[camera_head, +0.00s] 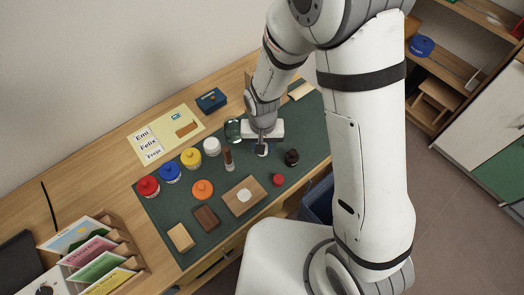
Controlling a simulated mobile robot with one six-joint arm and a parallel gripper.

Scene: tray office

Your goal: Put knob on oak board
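My gripper (262,148) points down low over the dark green mat, at the end of my white arm. Its fingers are small and partly hidden, and I cannot tell whether they hold anything. A black knob-like thing (291,157) stands on the mat just right of the gripper, apart from it. A small red round piece (278,180) lies below that. A mid-brown wooden board (234,204) lies flat at the mat's front with a white round patch on it. A pale wooden block (181,237) and a dark brown block (206,217) lie to its left. I cannot tell which wood is oak.
Red (148,187), blue (171,172) and yellow (190,158) lidded jars, a white jar (212,146) and an orange round piece (203,189) stand left of my gripper. A slim brown-topped item (228,160) stands nearer it. The green mat (160,212) has bare patches between things.

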